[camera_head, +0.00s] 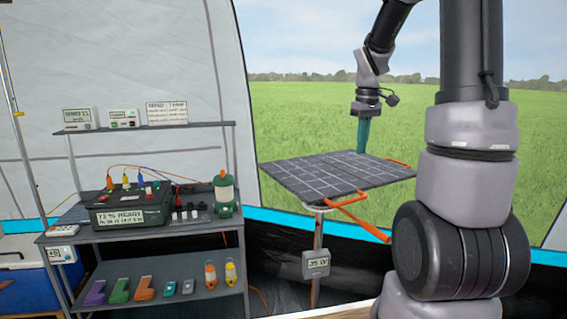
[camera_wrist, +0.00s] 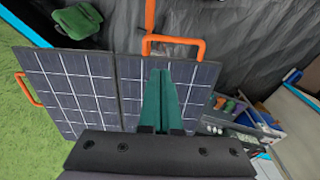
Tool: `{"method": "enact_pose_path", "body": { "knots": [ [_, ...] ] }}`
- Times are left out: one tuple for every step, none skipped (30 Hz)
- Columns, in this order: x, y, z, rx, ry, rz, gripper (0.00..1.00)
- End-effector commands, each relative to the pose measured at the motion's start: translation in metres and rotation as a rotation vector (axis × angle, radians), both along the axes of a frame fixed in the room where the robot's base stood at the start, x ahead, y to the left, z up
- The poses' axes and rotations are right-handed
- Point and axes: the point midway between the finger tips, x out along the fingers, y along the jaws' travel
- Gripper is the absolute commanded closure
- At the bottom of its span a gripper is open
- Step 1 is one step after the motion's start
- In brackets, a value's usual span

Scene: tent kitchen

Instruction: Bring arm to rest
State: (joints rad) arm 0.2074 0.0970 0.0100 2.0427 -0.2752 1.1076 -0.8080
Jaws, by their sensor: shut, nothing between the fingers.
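My gripper (camera_head: 363,134) points straight down above the far part of the solar panel in the head view. Its two green fingers are shut together with nothing between them. The fingers also show in the wrist view (camera_wrist: 161,98), in front of the panel. I cannot tell the exact gap between the fingertips and the panel. My grey arm rises on the right side of the head view and reaches over to the gripper.
The solar panel (camera_head: 322,178) with orange handles (camera_head: 362,217) sits tilted on a post with a 35 W meter (camera_head: 316,263). A shelf unit (camera_head: 150,234) at left holds a black power box (camera_head: 128,207), a green lantern (camera_head: 224,193) and several small tools. A blue cooler (camera_head: 24,275) stands far left.

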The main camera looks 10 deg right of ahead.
Motion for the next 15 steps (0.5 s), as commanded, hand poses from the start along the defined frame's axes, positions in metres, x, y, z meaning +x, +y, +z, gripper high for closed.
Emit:
{"method": "enact_pose_path", "body": {
  "knots": [
    [-0.003,0.003,0.004,0.001,-0.011,-0.008,1.00],
    [-0.005,0.006,0.008,0.002,-0.021,-0.017,1.00],
    [-0.010,0.010,0.014,0.006,-0.038,-0.035,1.00],
    [-0.014,0.014,0.021,0.009,-0.055,-0.053,1.00],
    [-0.020,0.019,0.027,0.013,-0.074,-0.072,1.00],
    [-0.028,0.027,0.037,0.024,-0.102,-0.105,1.00],
    [-0.036,0.033,0.044,0.033,-0.125,-0.132,1.00],
    [-0.043,0.039,0.051,0.042,-0.150,-0.159,1.00],
    [-0.054,0.048,0.060,0.059,-0.182,-0.198,1.00],
    [-0.063,0.054,0.066,0.072,-0.205,-0.226,1.00],
    [-0.071,0.060,0.072,0.088,-0.228,-0.256,1.00],
    [-0.083,0.067,0.079,0.108,-0.258,-0.293,1.00],
    [-0.091,0.073,0.083,0.125,-0.279,-0.321,1.00],
    [-0.100,0.078,0.087,0.144,-0.300,-0.349,1.00],
    [-0.112,0.084,0.093,0.169,-0.328,-0.385,1.00]
  ]
}}
